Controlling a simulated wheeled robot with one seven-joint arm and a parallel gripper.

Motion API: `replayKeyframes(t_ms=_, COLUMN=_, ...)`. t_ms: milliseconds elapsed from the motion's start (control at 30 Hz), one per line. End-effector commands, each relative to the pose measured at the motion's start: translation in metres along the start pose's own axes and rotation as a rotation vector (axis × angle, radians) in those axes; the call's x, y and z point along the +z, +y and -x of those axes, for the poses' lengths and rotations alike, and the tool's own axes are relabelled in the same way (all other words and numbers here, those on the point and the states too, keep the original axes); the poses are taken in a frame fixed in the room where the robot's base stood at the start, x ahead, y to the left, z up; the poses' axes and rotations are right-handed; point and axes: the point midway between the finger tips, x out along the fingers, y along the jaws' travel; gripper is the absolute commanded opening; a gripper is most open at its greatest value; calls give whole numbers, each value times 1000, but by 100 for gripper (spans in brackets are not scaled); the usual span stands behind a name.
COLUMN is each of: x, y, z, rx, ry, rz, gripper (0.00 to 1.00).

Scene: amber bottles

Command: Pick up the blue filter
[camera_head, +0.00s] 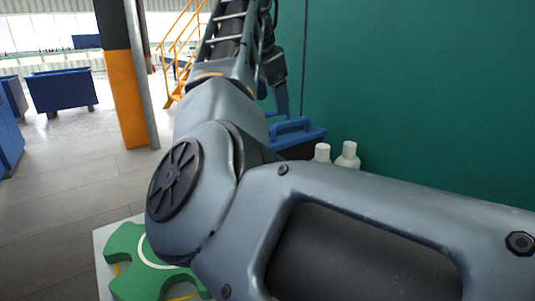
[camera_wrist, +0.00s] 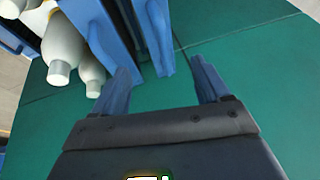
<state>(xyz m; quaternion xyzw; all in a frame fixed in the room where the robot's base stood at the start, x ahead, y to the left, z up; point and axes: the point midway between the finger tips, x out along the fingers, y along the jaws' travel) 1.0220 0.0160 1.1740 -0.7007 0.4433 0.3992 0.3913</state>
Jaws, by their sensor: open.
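A blue piece with a raised handle (camera_head: 293,126) stands by the green wall in the head view, partly behind my arm. It may be the blue filter; I cannot tell for sure. In the wrist view, blue upright parts (camera_wrist: 158,38) show at the top centre, just beyond my fingertips, cut off by the frame edge. My gripper (camera_wrist: 160,68) is open, with its two blue fingers spread and nothing visible held between them. I cannot tell whether a finger touches the blue parts.
Two white bottles (camera_head: 347,155) stand right of the blue piece; white bottles (camera_wrist: 64,50) also show at the wrist view's upper left. A green wall (camera_head: 420,90) fills the right. A green notched part (camera_head: 130,275) lies lower left. Blue bins (camera_head: 60,90) stand far off.

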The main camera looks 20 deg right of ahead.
Motion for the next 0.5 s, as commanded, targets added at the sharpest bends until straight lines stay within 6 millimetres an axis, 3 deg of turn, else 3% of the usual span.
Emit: replayKeyframes(t_ms=500, x=3, y=2, z=-53, rx=2, ry=-2, rz=0, gripper=75)
